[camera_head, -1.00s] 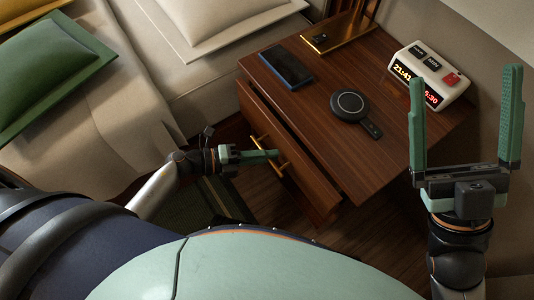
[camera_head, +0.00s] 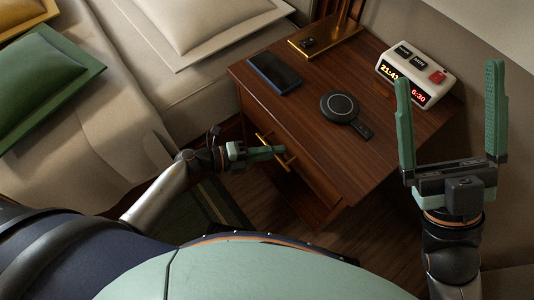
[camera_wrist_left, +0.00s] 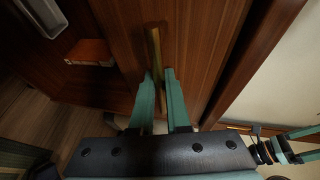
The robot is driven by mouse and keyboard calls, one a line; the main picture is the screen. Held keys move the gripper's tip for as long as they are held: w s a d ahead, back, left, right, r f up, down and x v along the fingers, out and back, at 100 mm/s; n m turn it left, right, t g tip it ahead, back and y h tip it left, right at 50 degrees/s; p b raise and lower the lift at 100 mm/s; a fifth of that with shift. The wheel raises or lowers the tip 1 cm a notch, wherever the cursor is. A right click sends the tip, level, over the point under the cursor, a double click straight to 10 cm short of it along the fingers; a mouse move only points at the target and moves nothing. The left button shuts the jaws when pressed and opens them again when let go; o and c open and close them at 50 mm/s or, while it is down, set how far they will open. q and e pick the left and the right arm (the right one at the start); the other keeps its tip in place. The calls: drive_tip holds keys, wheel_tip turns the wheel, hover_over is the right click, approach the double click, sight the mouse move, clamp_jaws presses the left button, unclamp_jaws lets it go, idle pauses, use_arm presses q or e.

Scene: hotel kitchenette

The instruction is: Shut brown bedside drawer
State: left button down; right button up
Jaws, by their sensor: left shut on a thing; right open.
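The brown drawer front (camera_head: 252,112) is in the left side of the bedside cabinet (camera_head: 330,85). In the head view it sits close under the cabinet top, and I cannot tell whether it is fully flush. Its brass handle (camera_head: 263,140) is a straight bar, also seen in the left wrist view (camera_wrist_left: 155,50). My left gripper (camera_head: 280,151) is shut on this handle, its green fingers (camera_wrist_left: 160,80) at one end of the bar. My right gripper (camera_head: 448,85) is open and empty, fingers up, at the cabinet's right.
An open space with an orange-brown book (camera_wrist_left: 90,52) shows in the left wrist view. The bed (camera_head: 110,100) is at the left.

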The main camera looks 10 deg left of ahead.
use_arm(q)
drive_tip(key=shift+w, duration=0.1)
drive_tip(key=c, duration=1.2)
unclamp_jaws()
drive_tip(key=shift+d, duration=0.1)
drive_tip(key=shift+o, duration=0.2)
drive_tip(key=shift+r, duration=0.1)
drive_tip(key=p+v, duration=0.2)
drive_tip(key=v, duration=1)
drive_tip(key=shift+a+p, duration=0.3)
drive_tip(key=shift+p, duration=0.05)
